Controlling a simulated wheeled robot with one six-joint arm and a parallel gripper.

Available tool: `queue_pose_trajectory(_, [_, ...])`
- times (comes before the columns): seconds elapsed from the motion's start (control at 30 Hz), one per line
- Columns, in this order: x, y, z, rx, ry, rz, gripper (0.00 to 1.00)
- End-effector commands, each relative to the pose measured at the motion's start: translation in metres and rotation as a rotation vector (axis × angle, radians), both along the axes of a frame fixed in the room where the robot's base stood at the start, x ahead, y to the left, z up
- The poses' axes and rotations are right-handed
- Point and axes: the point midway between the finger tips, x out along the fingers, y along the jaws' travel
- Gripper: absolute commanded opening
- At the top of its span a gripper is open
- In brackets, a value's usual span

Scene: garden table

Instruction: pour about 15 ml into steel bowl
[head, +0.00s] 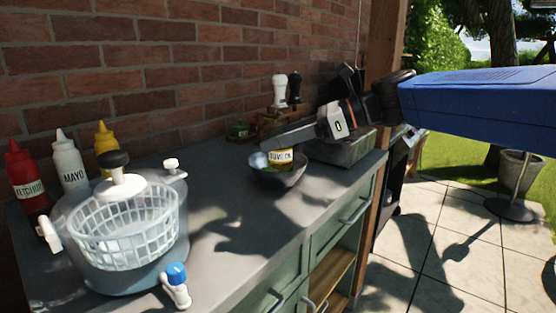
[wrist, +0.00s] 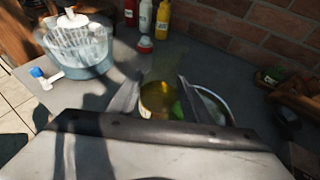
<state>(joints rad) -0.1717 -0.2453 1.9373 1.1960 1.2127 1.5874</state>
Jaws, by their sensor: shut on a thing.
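A grey steel bowl (head: 277,179) stands on the counter in the head view; part of its rim shows right of the jaws in the wrist view (wrist: 226,104). My gripper (head: 287,140) is shut on an oil bottle (head: 280,156) with a white label, held at the bowl and overlapping its opening. In the wrist view, the bottle's yellow-green body (wrist: 158,100) sits between the two fingers. I cannot tell how far it is tilted, and no stream of oil is clear. The bowl's inside is mostly hidden.
A salad spinner (head: 125,232) stands at the front left, before ketchup (head: 27,188), mayo (head: 70,165) and mustard (head: 104,142) bottles. White and dark mills (head: 279,91) stand behind the bowl. A grey tray (head: 340,150) is to its right. The counter between spinner and bowl is clear.

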Motion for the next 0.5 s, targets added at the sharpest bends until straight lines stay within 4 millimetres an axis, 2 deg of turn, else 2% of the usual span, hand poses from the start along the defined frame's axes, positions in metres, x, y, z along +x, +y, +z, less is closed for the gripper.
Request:
queue_pose_trajectory(0.27, [0.0010,0.0002,0.0009,0.000,0.012,0.000,0.14])
queue_pose_trajectory(0.5, [0.0048,0.0003,0.0022,-0.005,0.091,0.000,0.14])
